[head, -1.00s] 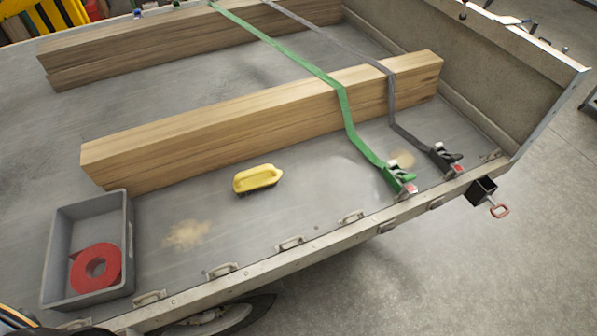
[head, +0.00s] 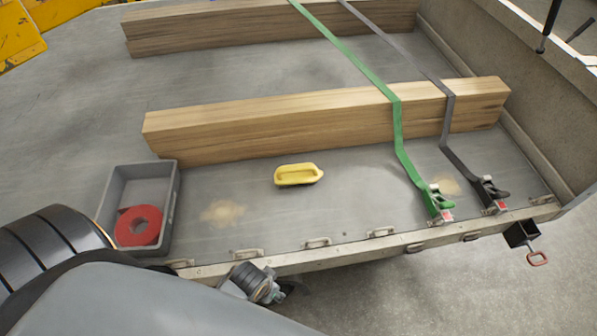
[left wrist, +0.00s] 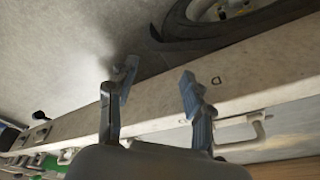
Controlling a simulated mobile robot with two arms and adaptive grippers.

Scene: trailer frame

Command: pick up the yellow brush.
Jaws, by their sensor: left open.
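The yellow brush (head: 298,174) lies on the grey trailer bed (head: 330,215) in the head view, between the near timber beam and the trailer's side edge. Its yellow back with a looped handle is on top; its bristles are barely visible. My left gripper (left wrist: 157,88) is open and empty in the left wrist view, beside the trailer's side rail. In the head view my left arm covers the lower left, and its wrist end is low beside the rail, clearly apart from the brush. The brush is not seen in the left wrist view. My right gripper is not in view.
A grey crate (head: 172,212) with a red roll (head: 138,226) stands left of the brush. A timber beam (head: 270,128) lies behind it. Green (head: 398,125) and grey (head: 449,122) straps are at the right. Metal loops line the side rail (head: 345,250). Sandy dust (head: 222,212) lies nearby.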

